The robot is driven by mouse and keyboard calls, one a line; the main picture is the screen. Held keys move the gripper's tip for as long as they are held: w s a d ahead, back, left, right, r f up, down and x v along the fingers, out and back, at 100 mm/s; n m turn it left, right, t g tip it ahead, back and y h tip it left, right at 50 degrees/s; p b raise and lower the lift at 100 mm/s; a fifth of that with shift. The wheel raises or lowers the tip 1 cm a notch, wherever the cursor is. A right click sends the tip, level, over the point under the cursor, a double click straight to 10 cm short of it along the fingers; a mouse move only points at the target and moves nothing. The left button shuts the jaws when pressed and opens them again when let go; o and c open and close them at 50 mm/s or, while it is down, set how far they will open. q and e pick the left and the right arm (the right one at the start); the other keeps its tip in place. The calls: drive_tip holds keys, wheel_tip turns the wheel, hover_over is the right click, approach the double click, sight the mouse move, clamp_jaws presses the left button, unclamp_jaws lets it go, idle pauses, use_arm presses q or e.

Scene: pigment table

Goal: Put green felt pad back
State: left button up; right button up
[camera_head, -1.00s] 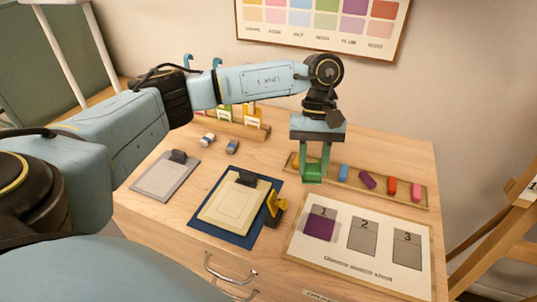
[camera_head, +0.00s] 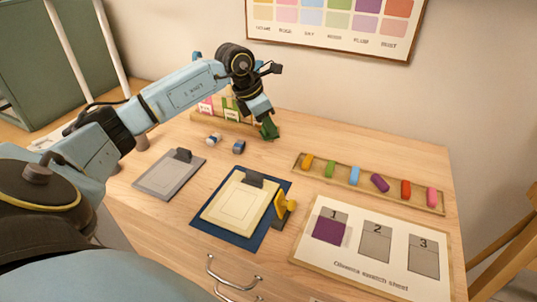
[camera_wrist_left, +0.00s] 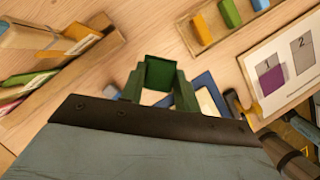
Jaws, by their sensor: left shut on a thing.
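My left gripper (camera_head: 268,131) is at the right end of the labelled rack at the back of the table, in the head view. In the left wrist view, its green fingers (camera_wrist_left: 160,88) are shut on a squarish dark green piece, which I take for the green felt pad (camera_wrist_left: 161,73). The fingers and the piece are of like colour, so its outline is hard to tell in the head view. The rack (camera_head: 233,123) carries upright pink and green labelled items; its right end is partly hidden by my gripper. My right gripper is not in view.
A tray (camera_head: 438,207) with several coloured blocks, one green (camera_head: 330,169), lies at the back right. A numbered swatch sheet (camera_head: 345,259), a blue mat (camera_head: 232,240) with a cream clipboard, a grey board (camera_head: 165,183) and two small blocks stand nearby. Bare tabletop lies between rack and tray.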

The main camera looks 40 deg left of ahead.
sight(267, 136)
use_arm(q)
wheel_tip(267, 136, down, 4)
drive_tip(key=shift+f, duration=0.1)
wheel_tip(267, 136, down, 4)
drive_tip(key=shift+r, duration=0.15)
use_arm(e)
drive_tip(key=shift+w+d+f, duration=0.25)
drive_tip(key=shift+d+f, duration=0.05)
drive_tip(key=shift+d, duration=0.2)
use_arm(q)
drive_tip(key=shift+b, duration=0.35)
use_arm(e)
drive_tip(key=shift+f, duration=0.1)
use_arm(q)
drive_tip(key=o, duration=1.1)
